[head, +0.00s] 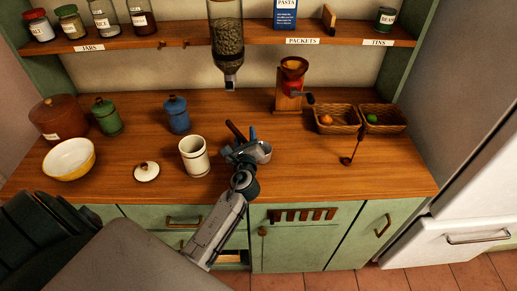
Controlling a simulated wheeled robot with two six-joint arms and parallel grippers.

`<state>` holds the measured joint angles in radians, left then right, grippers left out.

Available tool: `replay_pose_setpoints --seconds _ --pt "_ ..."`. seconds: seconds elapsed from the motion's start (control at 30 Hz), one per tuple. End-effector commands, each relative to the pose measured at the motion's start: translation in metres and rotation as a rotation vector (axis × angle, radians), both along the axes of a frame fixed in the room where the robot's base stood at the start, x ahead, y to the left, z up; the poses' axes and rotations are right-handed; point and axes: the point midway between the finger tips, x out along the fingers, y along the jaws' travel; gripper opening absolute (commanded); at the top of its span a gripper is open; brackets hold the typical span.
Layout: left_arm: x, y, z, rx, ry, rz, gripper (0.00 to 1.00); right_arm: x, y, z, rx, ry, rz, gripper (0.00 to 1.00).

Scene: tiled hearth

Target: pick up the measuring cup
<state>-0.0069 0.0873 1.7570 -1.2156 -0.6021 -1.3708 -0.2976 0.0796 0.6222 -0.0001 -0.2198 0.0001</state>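A small grey metal cup, which looks like the measuring cup (265,152), stands on the wooden counter, partly hidden behind my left gripper. My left gripper (244,147) is over the counter, right at the left side of the cup. Its fingers overlap the cup in the picture, and I cannot tell whether they touch it or are closed. A dark brown stick-like piece (236,131) and a small blue piece (253,133) show just behind the gripper. My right gripper is not in view.
A cream canister (194,157) stands close left of the gripper, with its lid (147,171) beside it. A yellow bowl (69,159) is farther left. A grinder (291,86), two baskets (338,119) and a dark scoop (347,159) are to the right. A hopper (228,50) hangs above.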

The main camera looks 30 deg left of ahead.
Motion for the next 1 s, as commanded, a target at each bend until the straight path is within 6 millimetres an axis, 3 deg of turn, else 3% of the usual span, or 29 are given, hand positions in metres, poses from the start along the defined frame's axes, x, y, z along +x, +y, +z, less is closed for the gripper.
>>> replay_pose_setpoints --seconds 0.2,0.4,0.77,1.0 --pt "0.001 0.0 0.0 0.0 0.0 0.0 0.39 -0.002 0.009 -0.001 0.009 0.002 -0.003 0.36" --pt "0.001 0.0 0.0 0.0 0.0 0.0 0.0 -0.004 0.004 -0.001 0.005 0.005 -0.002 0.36" --pt "0.001 0.0 0.001 -0.001 -0.001 -0.001 0.0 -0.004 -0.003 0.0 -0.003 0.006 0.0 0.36" --pt "0.001 0.0 0.02 0.0 -0.005 -0.001 0.0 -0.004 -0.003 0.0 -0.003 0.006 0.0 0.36"
